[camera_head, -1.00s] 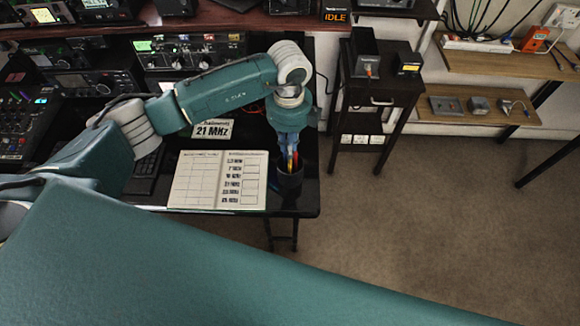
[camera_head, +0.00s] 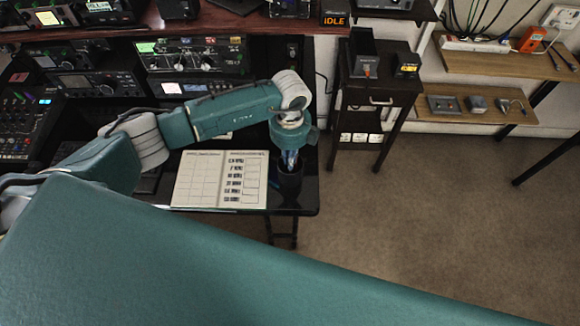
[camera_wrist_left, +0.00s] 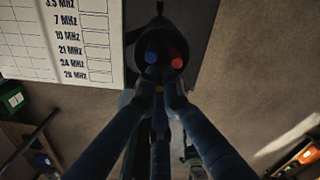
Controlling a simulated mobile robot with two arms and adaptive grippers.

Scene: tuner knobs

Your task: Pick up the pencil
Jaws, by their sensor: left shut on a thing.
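A dark cup (camera_head: 288,184) stands on the desk's right end, beside an open logbook. The wrist view shows the cup (camera_wrist_left: 160,33) with a red-ended pen (camera_wrist_left: 175,59) and a blue-ended pen (camera_wrist_left: 151,57) in it. My left gripper (camera_head: 289,160) points down at the cup's mouth. Its fingers (camera_wrist_left: 159,92) are closed together, with a small orange-yellow end, seemingly the pencil (camera_wrist_left: 159,88), between their tips. The rest of the pencil is hidden by the fingers and cup. My right gripper does not show.
The open logbook (camera_head: 205,180) lies left of the cup on the black desk. Radios (camera_head: 190,56) stand behind my left arm. A small dark side table (camera_head: 380,88) stands to the right. Carpeted floor is clear at lower right.

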